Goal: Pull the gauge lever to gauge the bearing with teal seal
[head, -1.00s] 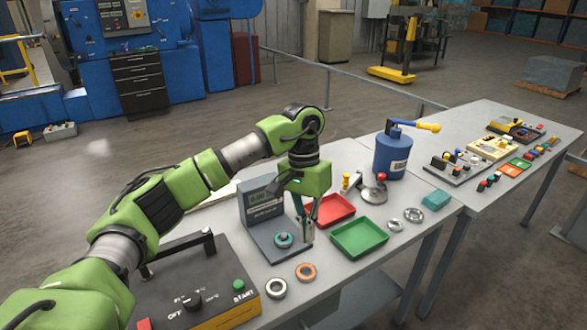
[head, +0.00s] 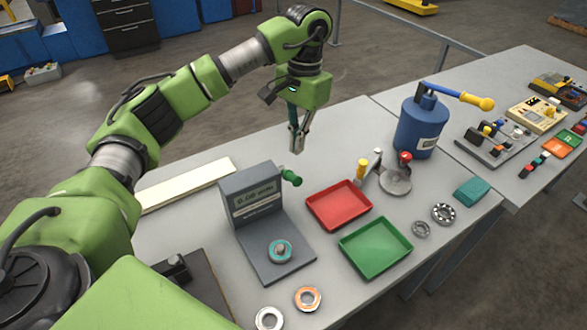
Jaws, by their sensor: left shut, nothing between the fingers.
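The grey gauge (head: 252,182) stands on the table with a lit display. Its lever, with a green knob (head: 291,178), sticks out at the right side of the display housing. The bearing with teal seal (head: 280,251) lies flat on the gauge's base plate, around a small post. My left gripper (head: 298,150) is shut and empty, pointing down above the table behind the gauge, apart from the lever. My right gripper is out of view.
A red tray (head: 338,206) and a green tray (head: 376,247) lie right of the gauge. An orange-sealed bearing (head: 308,299) and a pale bearing (head: 269,318) lie in front. A blue press (head: 421,128) stands behind the trays. A pale strip (head: 188,186) lies to the left.

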